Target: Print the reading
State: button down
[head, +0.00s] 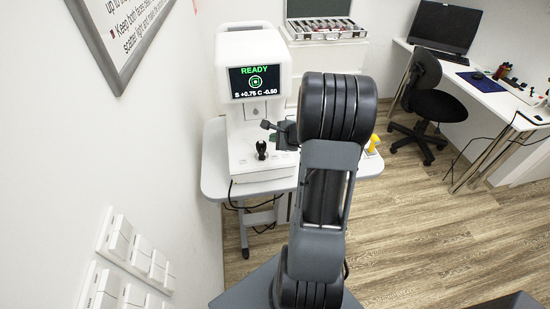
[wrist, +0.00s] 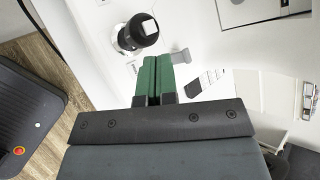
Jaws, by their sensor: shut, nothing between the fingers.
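The white eye-test machine (head: 252,103) stands on a small table in the head view. Its screen (head: 255,81) shows READY in green and "S +0.75 C -0.50". A black joystick (head: 261,149) stands upright on its base and also shows in the wrist view (wrist: 138,32). My gripper (wrist: 157,60) has green fingers, shut and empty, in the wrist view. In the picture they lie just below and right of the joystick, beside a small grey tab (wrist: 181,57). I cannot tell whether they touch anything. In the head view my arm hides part of the machine's right side.
The grey-white table (head: 213,160) stands by the left wall. A yellow object (head: 373,142) shows right of my arm. A case of lenses (head: 328,29) lies on a cabinet behind. A black chair (head: 428,105) and a desk (head: 500,100) are at the right. Wooden floor (head: 420,230) is open between.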

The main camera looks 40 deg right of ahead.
jog(key=f+b, duration=0.1)
jog(key=f, duration=0.1)
jog(key=f+b, duration=0.1)
jog(key=f, duration=0.1)
jog(key=f+b, duration=0.2)
jog(key=shift+w+d+f, duration=0.2)
jog(key=shift+w+f, duration=0.1)
jog(key=shift+w, duration=0.1)
jog(key=shift+w+f+b, duration=0.1)
jog(key=shift+f+b, duration=0.45)
jog(key=shift+b, duration=0.2)
jog(key=shift+f+b, duration=0.7)
jog(key=shift+b, duration=0.35)
dwell(1.6)
jog(key=shift+r, duration=0.2)
dwell(0.3)
jog(key=shift+r+p, duration=0.35)
jog(key=shift+r, duration=0.2)
jog(key=shift+s+a+r+p, duration=0.1)
jog(key=shift+s+r+p, duration=0.1)
jog(key=shift+r+p, duration=0.85)
jog(key=shift+s+a+r+p, duration=0.15)
jog(key=shift+r+p, duration=0.5)
jog(key=shift+r, duration=0.8)
jog(key=shift+d, duration=0.1)
